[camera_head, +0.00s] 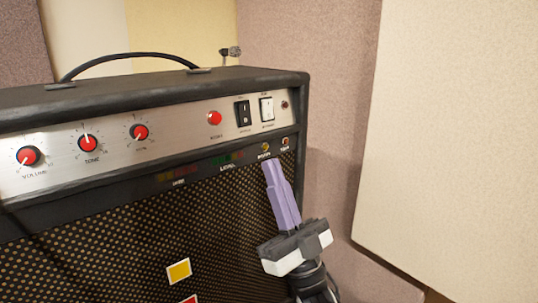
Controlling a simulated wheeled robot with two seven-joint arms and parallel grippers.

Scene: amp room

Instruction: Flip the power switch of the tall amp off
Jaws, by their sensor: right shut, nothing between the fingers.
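The tall amp (90,95) fills the left and middle of the head view, with a silver control panel across its upper front. A black rocker switch (243,113) and a white rocker switch (266,108) sit side by side near the panel's right end. Their labels are too small to read surely. My right gripper (268,164) is shut and empty, its purple fingers pointing up in front of the grille, just below the two switches. It looks apart from both switches; whether it touches the amp front I cannot tell. My left gripper is not in view.
Red knobs (28,156) and a red button (214,118) lie left of the switches. Small jacks (265,147) sit just above the fingertips. A black handle (130,57) arches over the amp's top. A cream panel (450,140) stands at the right.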

